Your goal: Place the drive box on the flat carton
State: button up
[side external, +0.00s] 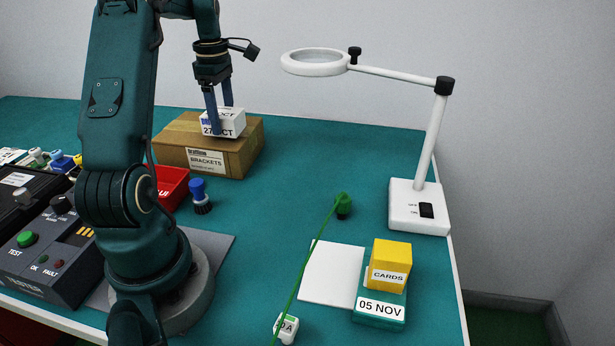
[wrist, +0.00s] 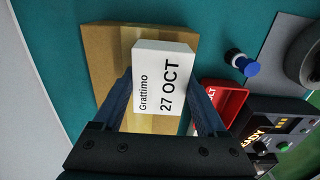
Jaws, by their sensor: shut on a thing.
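The drive box is a white box (side external: 224,123) with a "27 OCT" label. It is at the top of the flat carton (side external: 185,159), a brown carton labelled "BRACKETS" lying on the bench. Whether the box touches the carton's top or hangs just above it, I cannot tell. My gripper (side external: 219,112) points down and is shut on the white box, one blue finger on each side. In the wrist view the white box (wrist: 163,80) sits between the fingers, over the brown carton (wrist: 103,75), with its label facing the camera.
A red bin (side external: 171,186) and a blue-topped stamp (side external: 200,196) stand near the carton. A tester (side external: 45,255) is at the left. A magnifier lamp (side external: 418,205), a yellow cards box (side external: 390,263) on a teal box, and white paper (side external: 330,273) are at the right.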

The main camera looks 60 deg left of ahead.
jog(key=shift+f, duration=0.65)
jog(key=shift+f, duration=0.15)
jog(key=o, duration=1.4)
